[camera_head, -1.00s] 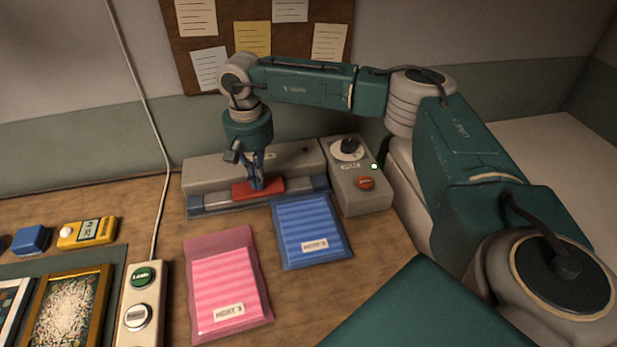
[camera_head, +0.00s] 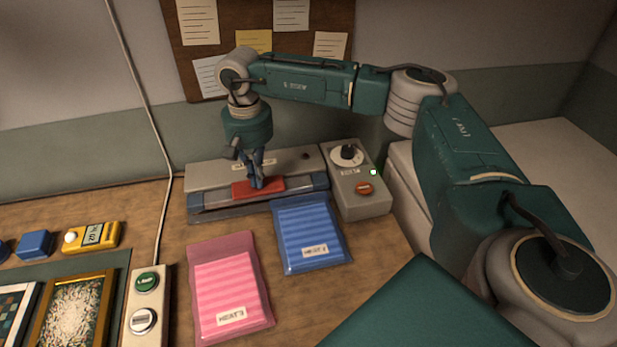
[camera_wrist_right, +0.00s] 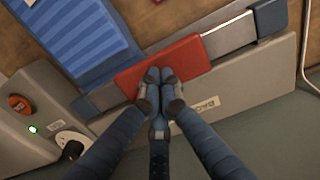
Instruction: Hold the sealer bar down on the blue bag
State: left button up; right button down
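The blue bag (camera_head: 310,232) lies flat on the table, its far end at the sealer's front edge. The sealer (camera_head: 205,176) is a long grey unit with a bar (camera_head: 305,183) bearing a red pad (camera_head: 272,186). A dark gap shows under the bar's left part, so it looks slightly raised. My right gripper (camera_head: 257,185) points down with fingertips together on the red pad; the right wrist view shows the shut fingertips (camera_wrist_right: 159,82) touching the pad (camera_wrist_right: 190,58). Whether the bag's end is under the bar is hidden there. My left gripper is not in view.
The control box (camera_head: 362,202) with dial, red button and lit green lamp (camera_head: 373,172) stands right of the sealer. A pink bag (camera_head: 230,285) lies left of the blue one. A two-button box (camera_head: 135,300), frames and a yellow device (camera_head: 91,236) are at left.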

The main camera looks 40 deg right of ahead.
notch_tip(320, 180, up, 3)
jog(key=shift+w+f+p, duration=0.15)
jog(key=shift+f+p, duration=0.05)
jog(key=shift+p, duration=0.45)
notch_tip(320, 180, up, 2)
jog(key=shift+r+p, duration=0.1)
jog(key=shift+p, duration=0.55)
jog(key=shift+r+p, duration=0.4)
jog(key=shift+r, duration=0.2)
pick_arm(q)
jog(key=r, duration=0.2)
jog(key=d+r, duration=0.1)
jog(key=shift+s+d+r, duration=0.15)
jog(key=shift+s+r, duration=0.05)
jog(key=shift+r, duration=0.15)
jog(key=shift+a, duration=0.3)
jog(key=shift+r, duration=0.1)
